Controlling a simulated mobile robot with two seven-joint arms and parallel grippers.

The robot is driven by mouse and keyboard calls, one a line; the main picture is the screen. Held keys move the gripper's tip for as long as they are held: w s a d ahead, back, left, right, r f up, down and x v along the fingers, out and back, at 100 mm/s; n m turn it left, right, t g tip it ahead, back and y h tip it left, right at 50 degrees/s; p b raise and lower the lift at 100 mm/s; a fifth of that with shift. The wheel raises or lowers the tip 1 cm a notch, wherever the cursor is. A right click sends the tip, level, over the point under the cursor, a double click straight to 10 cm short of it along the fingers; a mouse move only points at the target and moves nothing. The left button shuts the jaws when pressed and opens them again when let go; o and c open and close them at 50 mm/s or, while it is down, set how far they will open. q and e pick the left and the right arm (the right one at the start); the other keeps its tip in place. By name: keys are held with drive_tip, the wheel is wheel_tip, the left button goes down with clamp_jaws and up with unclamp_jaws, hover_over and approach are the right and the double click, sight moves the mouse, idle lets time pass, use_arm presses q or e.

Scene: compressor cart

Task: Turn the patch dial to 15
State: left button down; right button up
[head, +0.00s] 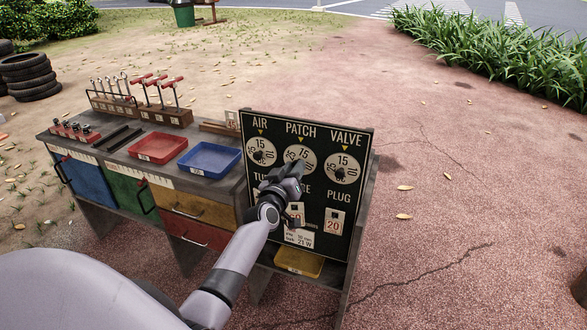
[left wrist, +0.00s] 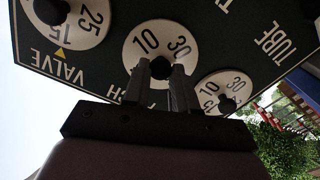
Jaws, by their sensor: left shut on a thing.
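The patch dial (head: 303,154) is the middle white dial on the dark board (head: 341,252), under the word PATCH. Its 15 shows near the top, below the yellow mark; the exact alignment is hard to tell. My left gripper (head: 290,168) reaches up over the lower part of this dial. In the left wrist view, the left gripper (left wrist: 161,80) is shut on the dark knob of the patch dial (left wrist: 141,43), one finger each side. My right gripper is not in view.
The air dial (head: 260,151) and valve dial (head: 342,168) sit close on either side. A workbench (head: 102,139) with a red tray (head: 158,148) and a blue tray (head: 209,159) stands left of the board. Open paving lies to the right.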

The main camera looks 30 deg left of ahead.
use_arm(q)
drive_tip(key=shift+f+n, duration=0.1)
drive_tip(key=shift+n, duration=2.1)
drive_tip(key=c, duration=0.9)
unclamp_jaws()
drive_tip(key=p+v, duration=0.1)
drive_tip(key=v, duration=0.6)
drive_tip(key=shift+s, duration=0.15)
